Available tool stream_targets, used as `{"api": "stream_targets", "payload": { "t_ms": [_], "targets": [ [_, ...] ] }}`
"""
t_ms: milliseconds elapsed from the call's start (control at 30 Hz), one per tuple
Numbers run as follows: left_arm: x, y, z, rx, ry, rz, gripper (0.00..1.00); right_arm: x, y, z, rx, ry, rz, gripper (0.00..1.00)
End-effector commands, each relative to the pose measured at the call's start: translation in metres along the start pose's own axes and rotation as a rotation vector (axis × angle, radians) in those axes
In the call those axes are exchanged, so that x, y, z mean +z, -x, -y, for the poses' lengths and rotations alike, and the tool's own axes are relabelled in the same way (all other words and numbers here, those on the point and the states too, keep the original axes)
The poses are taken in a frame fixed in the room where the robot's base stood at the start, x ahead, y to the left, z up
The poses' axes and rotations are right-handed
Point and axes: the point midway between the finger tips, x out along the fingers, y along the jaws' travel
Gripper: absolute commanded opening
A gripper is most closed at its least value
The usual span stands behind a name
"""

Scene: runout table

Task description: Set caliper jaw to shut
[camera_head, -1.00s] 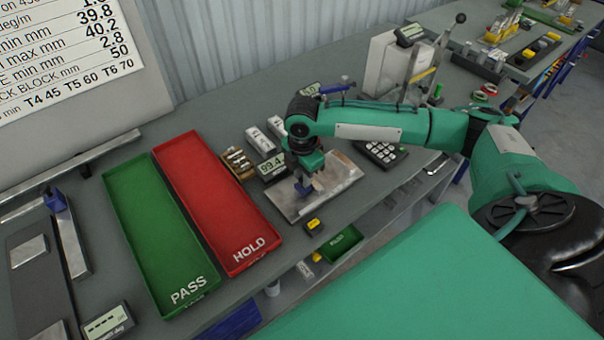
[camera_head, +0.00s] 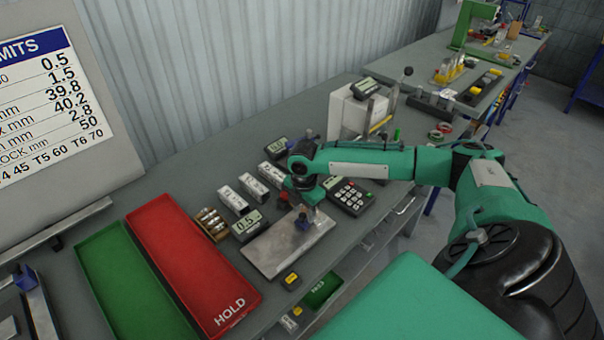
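My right gripper (camera_head: 303,213) points down over a grey metal plate (camera_head: 262,254) on the bench. A small blue part shows at its fingertips; I cannot tell whether it belongs to the gripper or to the caliper jaw. The finger gap is too small and hidden to read. A small display (camera_head: 247,223) beside the plate's left edge reads about 0.5. I cannot pick out the caliper's beam or its jaws clearly. My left gripper is not in view.
A red HOLD tray (camera_head: 190,262) and a green tray (camera_head: 135,285) lie to the left. White blocks (camera_head: 232,200), a box of small cylinders (camera_head: 211,222), a keypad (camera_head: 349,197) and a white stand (camera_head: 345,112) surround the plate. A small yellow-topped item (camera_head: 291,281) lies at the front edge.

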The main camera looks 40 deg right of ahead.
Motion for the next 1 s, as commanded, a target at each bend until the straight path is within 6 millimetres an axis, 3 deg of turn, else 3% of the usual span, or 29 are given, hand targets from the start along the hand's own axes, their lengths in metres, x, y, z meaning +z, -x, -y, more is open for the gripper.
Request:
{"api": "stream_targets", "payload": {
  "t_ms": [367, 467, 800, 1000],
  "targets": [
    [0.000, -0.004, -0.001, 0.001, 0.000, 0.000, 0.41, -0.001, 0.007, 0.000, 0.001, 0.002, -0.002, 0.43],
    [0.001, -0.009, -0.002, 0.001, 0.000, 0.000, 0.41, -0.001, 0.022, 0.000, 0.002, 0.001, -0.002, 0.43],
    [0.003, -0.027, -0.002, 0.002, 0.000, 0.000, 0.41, 0.000, 0.098, -0.001, 0.004, 0.001, -0.002, 0.43],
    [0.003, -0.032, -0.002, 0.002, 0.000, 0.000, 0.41, 0.001, 0.128, 0.000, 0.001, 0.000, -0.002, 0.43]
  ]
}}
